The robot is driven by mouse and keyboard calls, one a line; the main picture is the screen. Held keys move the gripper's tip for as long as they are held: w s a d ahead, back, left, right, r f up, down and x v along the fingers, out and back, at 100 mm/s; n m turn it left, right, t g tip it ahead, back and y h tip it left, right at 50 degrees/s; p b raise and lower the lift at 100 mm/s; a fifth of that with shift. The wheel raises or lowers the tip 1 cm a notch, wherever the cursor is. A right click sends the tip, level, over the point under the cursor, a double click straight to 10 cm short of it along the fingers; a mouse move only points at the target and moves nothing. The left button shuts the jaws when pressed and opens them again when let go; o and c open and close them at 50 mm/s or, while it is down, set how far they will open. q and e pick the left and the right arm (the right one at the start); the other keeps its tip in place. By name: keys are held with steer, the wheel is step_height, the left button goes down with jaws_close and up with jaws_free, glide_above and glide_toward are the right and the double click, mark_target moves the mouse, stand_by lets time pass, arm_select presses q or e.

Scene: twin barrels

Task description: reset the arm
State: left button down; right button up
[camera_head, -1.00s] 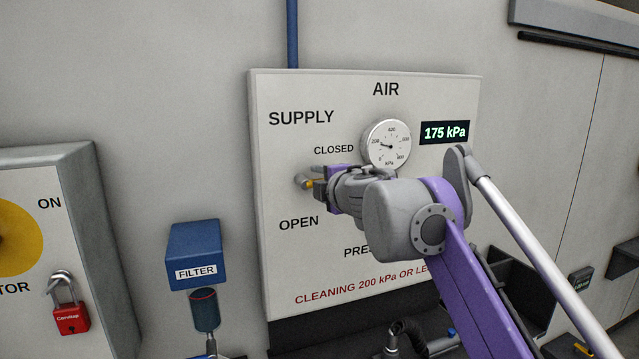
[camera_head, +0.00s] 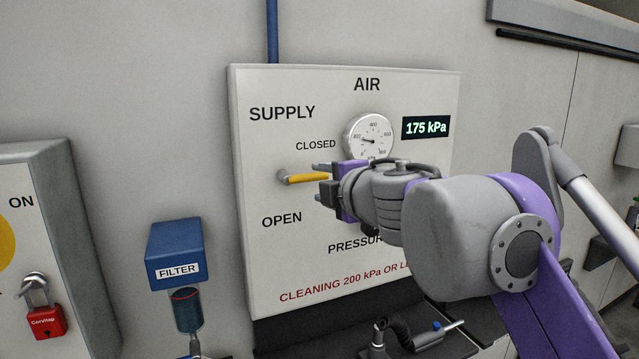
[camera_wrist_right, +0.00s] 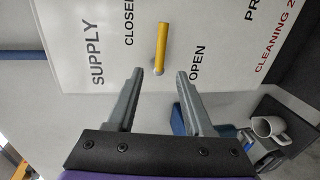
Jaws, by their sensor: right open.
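My right gripper (camera_head: 321,183) is in front of the white air panel (camera_head: 262,252), its jaws pointing left. In the right wrist view the gripper (camera_wrist_right: 158,86) is open, with nothing between its fingers. The supply valve's yellow handle (camera_head: 306,179) points right, between the words CLOSED and OPEN. The handle's tip is near the fingertips. In the right wrist view the yellow handle (camera_wrist_right: 161,50) lies just beyond the open fingertips, apart from them. The left gripper is not seen.
A round gauge (camera_head: 369,137) and a display (camera_head: 425,127) reading 175 kPa are on the panel. A blue filter (camera_head: 175,250) is left of the panel. A red padlock (camera_head: 45,321) hangs at far left. A mug (camera_wrist_right: 270,128) shows in the right wrist view.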

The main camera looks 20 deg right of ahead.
stand_by(0.3)
steer(key=s+d+f+m+g+h+p, duration=0.1)
steer(key=s+d+f+m+g+h, duration=0.2)
steer(key=f+m, duration=0.6)
steer(key=s+d+f+m+g+h+p, duration=0.1)
steer(key=s+d+f+m+h, duration=0.3)
steer(key=f, duration=0.9)
steer(key=s+a+f+m+g+y, duration=0.2)
steer(key=s+a+f, duration=0.3)
steer(key=s+f, duration=0.4)
steer(key=s+a+f+m+g+y+p, duration=0.1)
steer(key=s+a+f+m+g+y, duration=0.2)
steer(key=s+f, duration=0.6)
step_height(320, 180, down, 8)
steer(key=a+g+y, duration=0.1)
steer(key=a, duration=0.1)
steer(key=shift+a+r+m, duration=0.25)
steer(key=shift+a+m, duration=0.05)
steer(key=shift+a, duration=0.05)
steer(key=shift+d, duration=0.1)
